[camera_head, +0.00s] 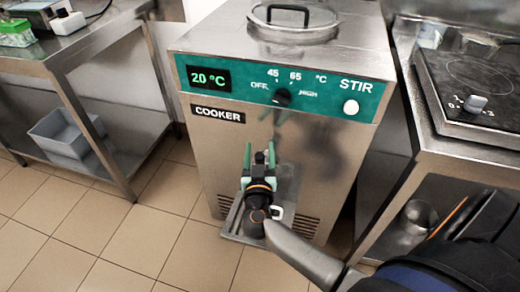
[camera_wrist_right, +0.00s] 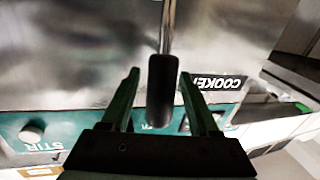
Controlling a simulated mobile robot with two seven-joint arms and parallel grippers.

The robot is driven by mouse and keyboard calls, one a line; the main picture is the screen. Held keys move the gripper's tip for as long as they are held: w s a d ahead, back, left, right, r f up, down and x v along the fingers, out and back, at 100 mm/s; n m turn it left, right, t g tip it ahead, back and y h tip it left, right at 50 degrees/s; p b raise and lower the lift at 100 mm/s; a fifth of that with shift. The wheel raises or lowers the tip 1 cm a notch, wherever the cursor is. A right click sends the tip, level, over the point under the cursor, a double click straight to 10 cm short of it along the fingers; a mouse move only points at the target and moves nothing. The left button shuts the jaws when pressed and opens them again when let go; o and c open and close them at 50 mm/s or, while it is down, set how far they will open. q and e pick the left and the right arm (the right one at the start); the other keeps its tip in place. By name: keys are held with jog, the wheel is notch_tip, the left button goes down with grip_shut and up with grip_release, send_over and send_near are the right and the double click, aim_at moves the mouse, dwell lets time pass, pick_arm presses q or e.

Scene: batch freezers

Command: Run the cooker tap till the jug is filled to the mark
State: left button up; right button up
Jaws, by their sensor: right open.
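The cooker (camera_head: 320,150) is a steel cabinet with a green panel. Its display (camera_head: 208,78) reads 20 °C. My right gripper (camera_head: 264,156) is in front of the cooker's lower front, fingers pointing at it. In the right wrist view the open fingers (camera_wrist_right: 160,78) stand either side of a black tap handle (camera_wrist_right: 162,92) on a thin steel stem; contact cannot be told. In the head view my gripper hides the tap. A small white edge, perhaps the jug's handle (camera_head: 277,212), shows beside my wrist above the drip tray (camera_head: 233,222); the mark and fill level are hidden.
The dial (camera_head: 281,97) and white STIR button (camera_head: 351,107) are on the panel. A steel table with a grey bin (camera_head: 62,132) below stands left. A hob (camera_head: 470,90) stands right, with a steel vessel (camera_head: 416,216) beneath. The tiled floor at front left is clear.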

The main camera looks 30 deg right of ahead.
jog(key=shift+c, duration=0.3)
grip_shut()
dwell(1.1)
